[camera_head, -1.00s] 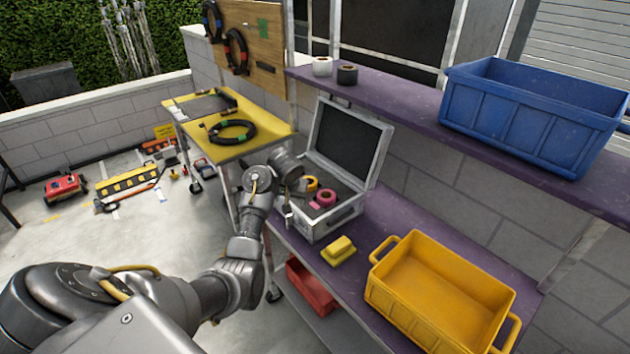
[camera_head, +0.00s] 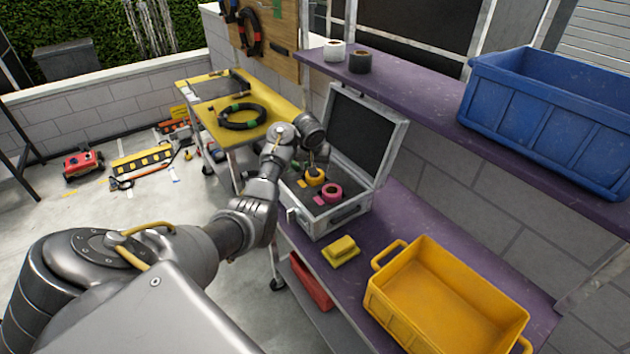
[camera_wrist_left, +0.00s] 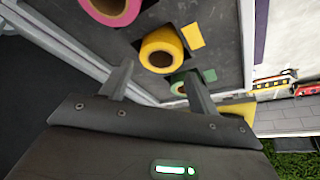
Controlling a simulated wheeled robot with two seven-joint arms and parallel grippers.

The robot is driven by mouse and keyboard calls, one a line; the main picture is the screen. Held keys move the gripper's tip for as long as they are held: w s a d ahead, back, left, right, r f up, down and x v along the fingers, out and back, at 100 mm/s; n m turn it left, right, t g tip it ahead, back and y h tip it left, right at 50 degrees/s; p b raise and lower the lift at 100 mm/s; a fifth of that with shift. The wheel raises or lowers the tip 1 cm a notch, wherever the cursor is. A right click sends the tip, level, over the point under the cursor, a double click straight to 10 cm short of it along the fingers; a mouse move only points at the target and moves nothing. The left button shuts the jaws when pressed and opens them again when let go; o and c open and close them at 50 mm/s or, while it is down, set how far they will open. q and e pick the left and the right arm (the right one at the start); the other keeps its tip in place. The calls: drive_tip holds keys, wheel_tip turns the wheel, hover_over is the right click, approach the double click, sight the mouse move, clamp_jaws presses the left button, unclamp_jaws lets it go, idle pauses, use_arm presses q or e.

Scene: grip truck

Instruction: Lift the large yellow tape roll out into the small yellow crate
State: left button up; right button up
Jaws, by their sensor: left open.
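The yellow tape roll (camera_head: 315,176) sits in the dark insert of the open silver case (camera_head: 325,222), beside a pink roll (camera_head: 331,193). In the left wrist view the yellow roll (camera_wrist_left: 161,48) is just beyond my left gripper's fingertips, roughly between them. My left gripper (camera_wrist_left: 157,78) is open and empty; the gripper (camera_head: 318,160) also shows above the roll in the head view, partly hidden by the wrist. The small yellow crate (camera_head: 390,312) stands empty on the purple bench, right of the case. My right gripper is out of view.
A green roll (camera_wrist_left: 178,88) lies past the yellow one. The case's raised lid (camera_head: 362,135) stands behind. A yellow block (camera_head: 341,250) lies between case and crate. A purple shelf (camera_head: 420,103) overhead carries a blue crate (camera_head: 545,120) and white and dark rolls.

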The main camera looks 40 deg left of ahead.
sight(315, 179)
use_arm(q)
drive_tip(key=shift+x, duration=2.75)
drive_tip(key=shift+s+r, duration=0.1)
drive_tip(key=shift+s, duration=0.05)
drive_tip(key=c, duration=0.7)
